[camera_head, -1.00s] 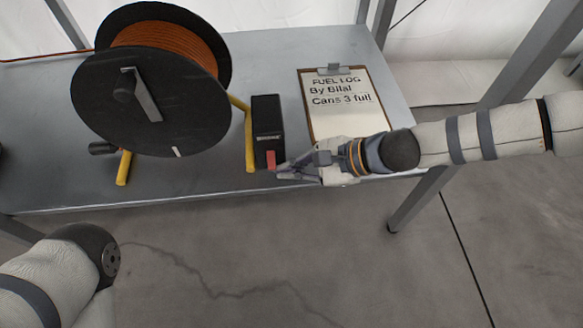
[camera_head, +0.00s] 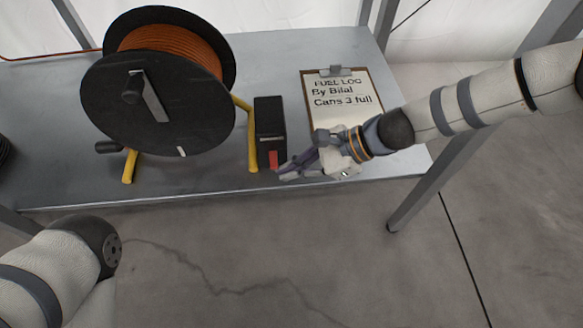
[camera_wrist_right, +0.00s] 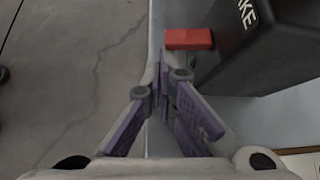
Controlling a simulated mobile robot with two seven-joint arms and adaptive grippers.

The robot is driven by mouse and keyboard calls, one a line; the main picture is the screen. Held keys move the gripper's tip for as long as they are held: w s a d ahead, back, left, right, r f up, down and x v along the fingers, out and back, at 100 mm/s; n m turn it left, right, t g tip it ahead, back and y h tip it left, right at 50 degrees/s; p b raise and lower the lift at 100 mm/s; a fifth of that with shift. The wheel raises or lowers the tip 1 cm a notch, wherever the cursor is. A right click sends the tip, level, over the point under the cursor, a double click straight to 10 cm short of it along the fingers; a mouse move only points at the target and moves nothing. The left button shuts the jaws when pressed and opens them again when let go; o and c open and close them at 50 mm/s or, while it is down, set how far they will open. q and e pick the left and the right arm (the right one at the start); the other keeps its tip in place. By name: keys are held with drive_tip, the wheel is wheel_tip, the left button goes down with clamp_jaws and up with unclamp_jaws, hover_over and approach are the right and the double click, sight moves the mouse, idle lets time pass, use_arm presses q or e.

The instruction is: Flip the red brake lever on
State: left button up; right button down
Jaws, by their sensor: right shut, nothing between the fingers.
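The red brake lever (camera_head: 273,160) is on the lower front of a black box (camera_head: 270,118) beside the cable reel, and it points downward in the head view. In the right wrist view the red lever (camera_wrist_right: 189,39) sticks out from the black box (camera_wrist_right: 262,45), which carries partly visible white lettering. My right gripper (camera_head: 284,174) is shut and empty. Its fingertips (camera_wrist_right: 162,70) are just short of the lever; I cannot tell whether they touch it. Only a link of my left arm shows at lower left; its gripper is out of view.
A black reel (camera_head: 150,95) of orange cable stands on yellow legs on the grey table (camera_head: 210,180), left of the box. A clipboard (camera_head: 338,97) with a fuel log lies behind my right gripper. The floor in front of the table is clear.

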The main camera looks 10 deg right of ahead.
drive_tip(key=shift+s+r+m+g, duration=0.15)
drive_tip(key=shift+r+m+g, duration=0.4)
drive_tip(key=shift+g, duration=0.35)
drive_tip(key=shift+r+p, duration=0.55)
drive_tip(key=shift+r, duration=0.3)
drive_tip(key=shift+a+r, duration=0.1)
